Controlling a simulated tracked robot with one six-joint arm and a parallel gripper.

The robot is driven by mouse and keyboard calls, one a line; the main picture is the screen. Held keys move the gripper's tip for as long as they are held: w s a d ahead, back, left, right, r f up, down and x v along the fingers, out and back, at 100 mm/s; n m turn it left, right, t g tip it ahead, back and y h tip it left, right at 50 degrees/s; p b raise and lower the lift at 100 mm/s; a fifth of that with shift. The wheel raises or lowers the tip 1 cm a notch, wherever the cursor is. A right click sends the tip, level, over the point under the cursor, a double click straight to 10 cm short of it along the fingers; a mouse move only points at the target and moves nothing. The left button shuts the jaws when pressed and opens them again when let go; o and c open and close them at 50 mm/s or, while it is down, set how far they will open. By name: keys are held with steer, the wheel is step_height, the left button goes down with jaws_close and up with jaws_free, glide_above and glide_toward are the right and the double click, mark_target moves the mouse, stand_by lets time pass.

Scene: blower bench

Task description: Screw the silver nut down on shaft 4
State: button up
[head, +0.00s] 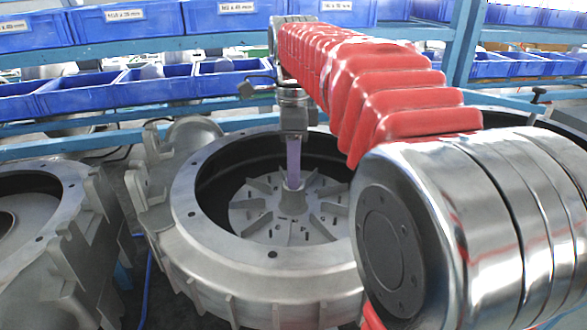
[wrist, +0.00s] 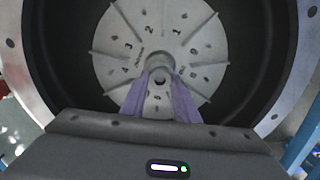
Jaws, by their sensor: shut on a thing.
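A grey finned impeller disc (head: 265,222) sits inside a round metal housing (head: 185,200), with a raised hub (head: 292,200) at its centre. My gripper (head: 293,182) points straight down over the hub, its purple fingers close together. In the wrist view, the fingertips (wrist: 160,78) close on either side of a small silver-grey round piece (wrist: 160,63) at the disc's centre, which I take as the silver nut. The fingers and the piece overlap, so the shaft and threads are hidden. I cannot tell how far down the nut sits.
The housing's wide rim (wrist: 30,85) surrounds my gripper, with dark depth between rim and disc. Another housing (head: 45,230) stands at left. Blue bins (head: 150,85) fill shelves behind. A blue rack post (head: 463,45) rises at the back right.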

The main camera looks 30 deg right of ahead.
steer(key=shift+m, duration=2.2)
steer(key=o, duration=0.8)
steer(key=shift+o, duration=0.2)
steer(key=n, duration=1.2)
steer(key=shift+n, duration=0.4)
steer(key=n, duration=1.2)
